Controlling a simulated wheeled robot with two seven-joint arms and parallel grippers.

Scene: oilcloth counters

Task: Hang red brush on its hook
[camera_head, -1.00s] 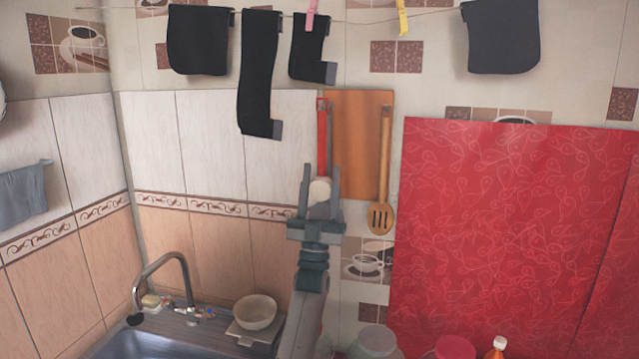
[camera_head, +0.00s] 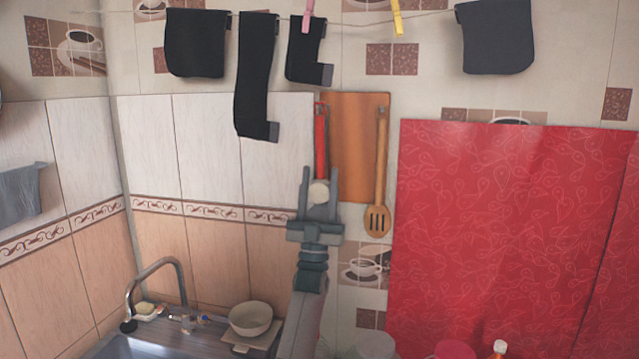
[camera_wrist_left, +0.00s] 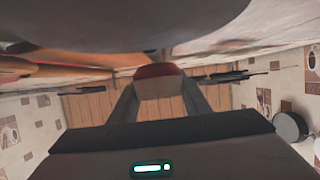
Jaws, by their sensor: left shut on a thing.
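The red brush (camera_head: 320,145) is upright against the wall, its red handle pointing up beside the left edge of a wooden board. My left gripper (camera_head: 320,174) reaches up from below and is shut on its lower part, where a round pale piece shows between the fingers. In the left wrist view, a red and pale part of the brush (camera_wrist_left: 158,72) sits between the fingers (camera_wrist_left: 160,92). The hook is too small to make out at the handle's top, so I cannot tell whether the brush hangs on it. My right gripper is not in view.
The wooden board (camera_head: 352,150) and a slotted spatula (camera_head: 378,215) hang just right of the brush. Black cloths (camera_head: 256,80) hang from a line above. A sink with a faucet (camera_head: 160,268) and a bowl (camera_head: 250,318) are below left. A red oilcloth (camera_head: 500,230) covers the right.

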